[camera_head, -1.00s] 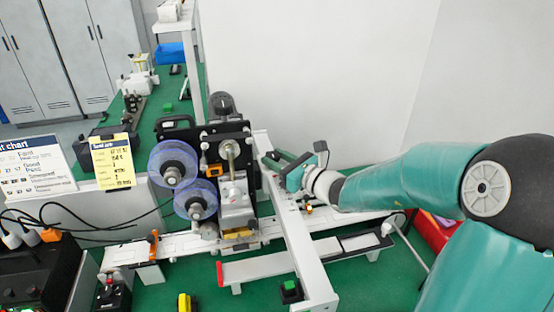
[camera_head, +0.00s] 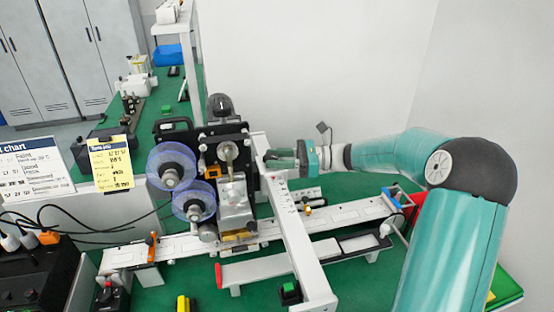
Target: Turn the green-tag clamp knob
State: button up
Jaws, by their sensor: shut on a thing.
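The coder machine (camera_head: 233,205) stands at the middle of the picture, with a black back plate, a silver print unit and two bluish clear reels (camera_head: 172,168) on its left. A white rail (camera_head: 290,225) runs along its right side. My gripper (camera_head: 270,160) reaches in from the right, level, with its tips at the far part of this rail. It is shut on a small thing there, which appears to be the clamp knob. The fingers mostly hide the knob, and I cannot make out its green tag or how far it is turned.
A shorter white bench with a red end (camera_head: 219,274) stands in front. A yellow note (camera_head: 110,163) and a white chart (camera_head: 33,172) stand at left. A white wall is behind my arm.

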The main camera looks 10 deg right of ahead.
aim_at(275, 154)
jog(key=n+g, duration=0.2)
jog(key=g, duration=0.1)
jog(key=n+g, duration=0.2)
jog(key=g, duration=0.1)
jog(key=w+n+g, duration=0.1)
jog(key=n+g, duration=0.1)
jog(key=g, duration=0.1)
jog(key=shift+f, duration=0.1)
jog(key=shift+w+a+n+g+h, duration=0.15)
jog(key=shift+n+g+h, duration=1.15)
jog(key=shift+g, duration=0.8)
jog(key=shift+n+g, duration=0.5)
jog(key=shift+g, duration=0.1)
jog(key=o, duration=1)
jog(key=r, duration=0.4)
jog(key=shift+s, duration=0.25)
jog(key=s+r, duration=0.3)
jog(key=s, duration=0.1)
jog(key=s+r, duration=0.3)
jog(key=s, duration=0.2)
jog(key=s+r, duration=0.3)
jog(key=s, duration=0.1)
jog(key=shift+s+a+r, duration=0.1)
jog(key=shift+s, duration=0.15)
